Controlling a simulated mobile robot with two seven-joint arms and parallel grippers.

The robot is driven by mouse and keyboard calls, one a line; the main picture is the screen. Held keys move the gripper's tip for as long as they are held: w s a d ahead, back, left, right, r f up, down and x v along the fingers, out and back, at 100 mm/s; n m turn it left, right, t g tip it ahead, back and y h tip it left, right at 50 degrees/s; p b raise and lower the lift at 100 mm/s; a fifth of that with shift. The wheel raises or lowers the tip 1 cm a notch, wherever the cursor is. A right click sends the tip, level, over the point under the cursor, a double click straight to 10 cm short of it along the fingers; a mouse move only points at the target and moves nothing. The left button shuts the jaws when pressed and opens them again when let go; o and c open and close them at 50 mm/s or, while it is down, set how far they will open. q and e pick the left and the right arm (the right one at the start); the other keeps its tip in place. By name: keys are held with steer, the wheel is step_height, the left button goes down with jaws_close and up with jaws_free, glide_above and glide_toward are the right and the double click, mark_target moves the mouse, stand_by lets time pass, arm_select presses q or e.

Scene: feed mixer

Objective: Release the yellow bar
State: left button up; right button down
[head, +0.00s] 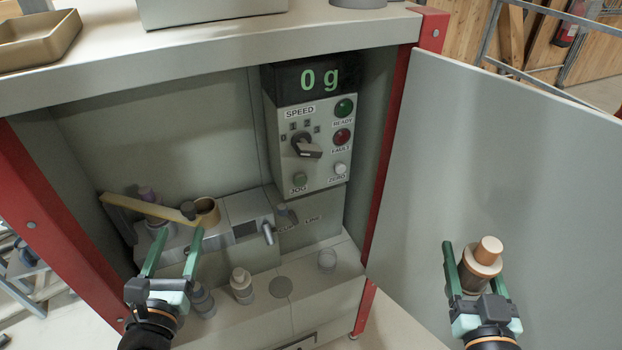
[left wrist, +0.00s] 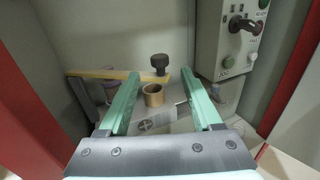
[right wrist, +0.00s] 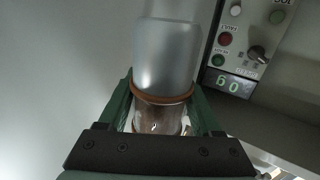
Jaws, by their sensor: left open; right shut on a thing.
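The yellow bar (head: 148,207) lies slanted across the back left of the open cabinet; it also shows in the left wrist view (left wrist: 104,74). A dark knob (head: 188,209) is at its right end, beside a brass cup (head: 207,211). My left gripper (head: 180,234) is open and empty, in front of the bar's knob end. In the left wrist view the knob (left wrist: 160,64) appears between the fingers, beyond the tips. My right gripper (head: 474,262) is shut on a jar with a copper-coloured top (head: 484,258), near the door. The jar (right wrist: 166,60) fills the right wrist view's middle.
The control box (head: 312,150) reads 0 g. The open door (head: 500,150) fills the right. A red post (head: 55,215) edges the cabinet's left. The shelf top (head: 210,50) overhangs the opening.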

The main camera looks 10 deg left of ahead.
arm_select(q)
steer(key=w+a+p, duration=0.1)
steer(key=w, duration=0.9)
steer(key=shift+w+a, duration=0.2)
steer(key=shift+a, duration=0.2)
steer(key=shift+c, duration=0.3)
jaws_close()
stand_by(0.6)
